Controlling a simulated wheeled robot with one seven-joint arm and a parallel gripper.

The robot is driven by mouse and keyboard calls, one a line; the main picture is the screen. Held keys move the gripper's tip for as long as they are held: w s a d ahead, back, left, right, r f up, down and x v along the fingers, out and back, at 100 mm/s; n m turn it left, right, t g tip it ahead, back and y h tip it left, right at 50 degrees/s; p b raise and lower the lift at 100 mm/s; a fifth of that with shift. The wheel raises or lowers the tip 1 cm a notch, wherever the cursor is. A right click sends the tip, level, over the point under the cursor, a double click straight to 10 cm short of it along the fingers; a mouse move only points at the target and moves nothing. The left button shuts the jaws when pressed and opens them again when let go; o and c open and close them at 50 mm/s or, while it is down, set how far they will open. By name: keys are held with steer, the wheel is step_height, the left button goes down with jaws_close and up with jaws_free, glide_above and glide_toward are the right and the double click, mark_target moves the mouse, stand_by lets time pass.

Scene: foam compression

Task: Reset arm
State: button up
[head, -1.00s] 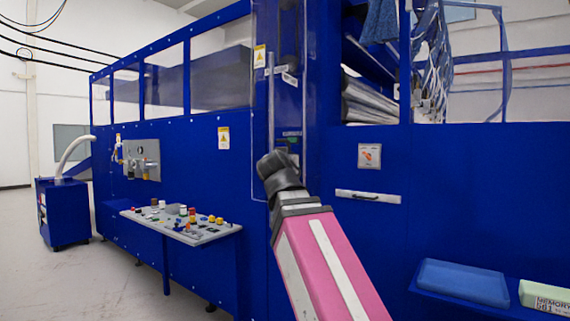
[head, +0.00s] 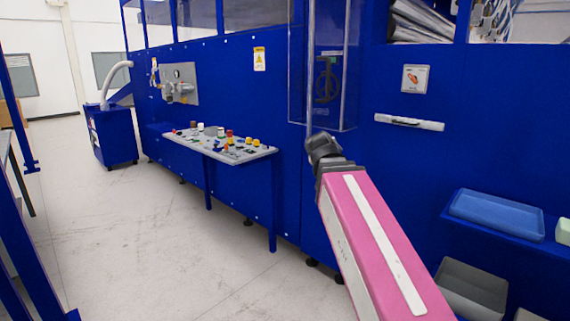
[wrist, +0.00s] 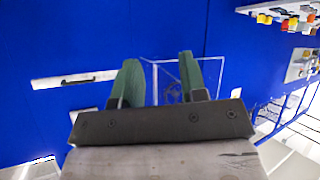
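My arm shows in the head view as a pink link with a white stripe and a dark joint at its far end, in front of the blue machine (head: 290,190). My gripper (wrist: 158,82) shows in the wrist view with two green fingers apart and nothing between them but the machine behind. The fingers are hidden in the head view. A clear box (head: 322,75) hangs on the machine face above the arm's end. It also shows in the wrist view (wrist: 210,70), behind the fingers.
A control panel (head: 240,156) with coloured buttons juts out left of my arm. A blue tray (head: 497,214) sits on a shelf at the right, with a grey bin (head: 470,290) below. A white handle (head: 409,122) is on the machine. Open floor (head: 150,240) lies at left.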

steer(key=s+d+f+g+y, duration=0.1)
steer(key=s+d+f+g, duration=0.15)
steer(key=f, duration=0.85)
steer(key=s+d+f+g, duration=0.1)
steer(key=f+g, duration=0.2)
steer(key=f, duration=0.8)
steer(key=s+f+g+y, duration=0.1)
steer(key=s+f, duration=0.2)
steer(key=f, duration=0.3)
steer(key=s+f+n+g, duration=0.1)
steer(key=s+f+g, duration=0.1)
steer(key=f, duration=0.4)
steer(key=s+d+f+g+y, duration=0.1)
steer(key=s+f+g, duration=0.1)
steer(key=s+f, duration=0.3)
step_height(320, 180, down, 2)
steer(key=shift+f+y, duration=0.1)
steer(key=shift+y, duration=0.2)
steer(key=shift+o, duration=0.3)
steer(key=shift+g, duration=0.25)
